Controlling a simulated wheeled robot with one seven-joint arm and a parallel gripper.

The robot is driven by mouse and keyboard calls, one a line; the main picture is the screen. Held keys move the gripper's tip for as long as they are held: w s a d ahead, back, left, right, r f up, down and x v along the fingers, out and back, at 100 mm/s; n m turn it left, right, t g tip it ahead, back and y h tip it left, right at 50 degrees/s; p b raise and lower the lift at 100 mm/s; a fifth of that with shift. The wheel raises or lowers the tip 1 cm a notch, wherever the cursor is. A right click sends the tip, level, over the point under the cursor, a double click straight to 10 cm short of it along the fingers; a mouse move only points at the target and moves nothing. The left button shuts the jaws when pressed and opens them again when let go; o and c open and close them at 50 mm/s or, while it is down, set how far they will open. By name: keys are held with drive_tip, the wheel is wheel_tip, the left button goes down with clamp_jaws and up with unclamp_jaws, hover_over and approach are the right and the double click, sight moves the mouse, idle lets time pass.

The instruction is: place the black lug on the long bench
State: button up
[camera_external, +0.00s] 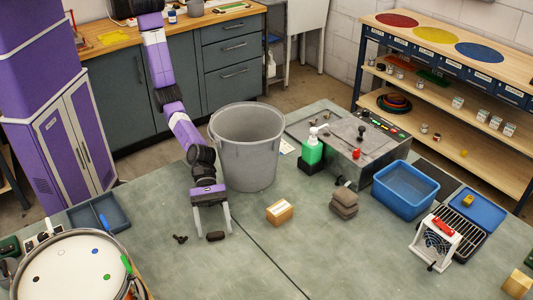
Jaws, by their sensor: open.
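My gripper (213,229) points down over the grey-green work table (250,242), its two pale fingers wide apart. A small dark, rounded piece (216,236), which looks like the black lug, lies on the table between the fingertips, nearer the right finger. I cannot tell whether either finger touches it. A second small black piece (180,238), shaped like a wing nut, lies just left of the left finger. Which surface is the long bench is not clear; a wooden-topped bench with grey drawers (222,48) runs along the back.
A grey bin (248,150) stands behind my gripper. A cardboard box (280,212) and stacked brown pads (344,203) lie to its right, with a blue bin (404,190) beyond. A drum (70,270) and a blue-grey tray (95,214) are at left. The front middle of the table is clear.

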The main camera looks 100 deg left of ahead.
drive_tip(key=v, duration=0.7)
drive_tip(key=shift+p, duration=0.35)
